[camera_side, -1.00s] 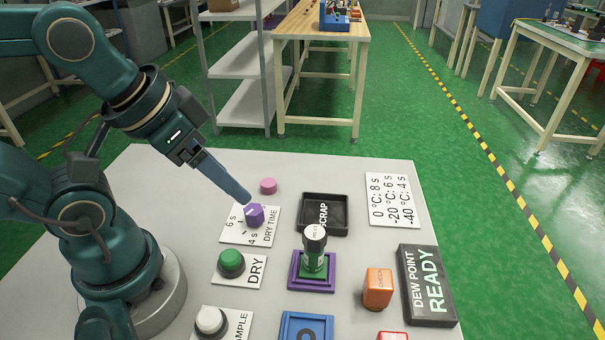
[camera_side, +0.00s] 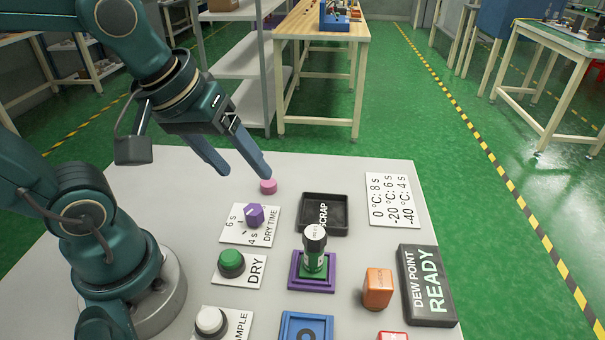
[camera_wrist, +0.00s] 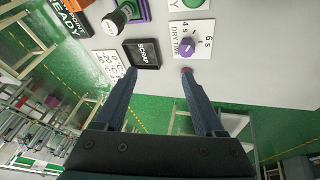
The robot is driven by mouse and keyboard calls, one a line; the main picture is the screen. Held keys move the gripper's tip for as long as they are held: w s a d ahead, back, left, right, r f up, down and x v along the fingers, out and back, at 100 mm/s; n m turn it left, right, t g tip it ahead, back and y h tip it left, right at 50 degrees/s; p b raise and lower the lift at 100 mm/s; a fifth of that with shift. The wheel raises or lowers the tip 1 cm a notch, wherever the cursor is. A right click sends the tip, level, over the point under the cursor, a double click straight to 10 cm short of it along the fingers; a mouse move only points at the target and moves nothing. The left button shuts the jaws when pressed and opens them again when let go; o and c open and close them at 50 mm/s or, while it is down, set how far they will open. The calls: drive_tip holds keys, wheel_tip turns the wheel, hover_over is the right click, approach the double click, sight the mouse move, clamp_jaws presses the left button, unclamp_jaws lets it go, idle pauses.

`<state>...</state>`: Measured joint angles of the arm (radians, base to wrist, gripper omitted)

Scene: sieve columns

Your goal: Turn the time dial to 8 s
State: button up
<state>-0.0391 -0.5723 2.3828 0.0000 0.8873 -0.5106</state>
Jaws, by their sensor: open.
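The purple time dial (camera_side: 254,215) sits on a white plate marked DRY TIME (camera_side: 268,229), with 6 s and 4 s readable; I cannot read an 8 s mark on it. A pale line shows on the dial's top, but its exact setting is too small to tell. The dial also shows in the wrist view (camera_wrist: 187,46). My gripper (camera_side: 245,173) is open and empty, above the table behind the dial and apart from it. In the wrist view its two fingers (camera_wrist: 159,72) are spread, with the dial beyond the right fingertip.
A pink disc (camera_side: 268,186) lies close to one fingertip. A black SCRAP tray (camera_side: 324,215), a green-banded vial on a purple stand (camera_side: 312,280), a green DRY button (camera_side: 231,263) and an orange block (camera_side: 378,288) stand nearby. A card (camera_side: 392,200) reads 0 °C: 8 s. The READY sign (camera_side: 430,287) stands right.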

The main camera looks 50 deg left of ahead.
drive_tip(key=w+a+f+n+g, duration=0.2)
drive_tip(key=w+f+n, duration=0.1)
drive_tip(key=n, duration=0.2)
drive_tip(key=n+g, duration=0.3)
hover_over(253, 209)
wheel_tip(253, 209, down, 5)
drive_tip(key=shift+w+d, duration=0.15)
drive_tip(key=shift+f+n, duration=0.3)
drive_tip(key=shift+f, duration=2.65)
clamp_jaws()
